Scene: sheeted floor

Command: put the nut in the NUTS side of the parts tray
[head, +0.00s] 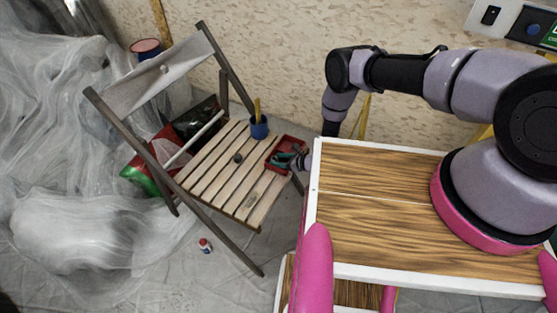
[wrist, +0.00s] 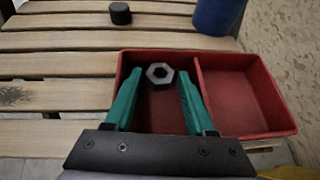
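The red parts tray (wrist: 238,98) lies on the slatted wooden chair seat, with a divider making two compartments; it also shows in the head view (head: 291,142). I cannot read any NUTS label in these views. The grey hex nut (wrist: 160,75) is in the left compartment as the wrist view shows it, near the far wall. My gripper (wrist: 160,76) has green fingers spread open over that compartment, one on each side of the nut, with a visible gap on both sides. In the head view my gripper (head: 286,159) is over the tray; the nut cannot be made out there.
A blue cup (head: 259,128) with a yellow stick stands beyond the tray on the seat. A small dark cylinder (wrist: 120,13) stands on the slats to the left. The chair's backrest (head: 160,75) rises at the left. A small bottle (head: 205,245) is on the sheeted floor.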

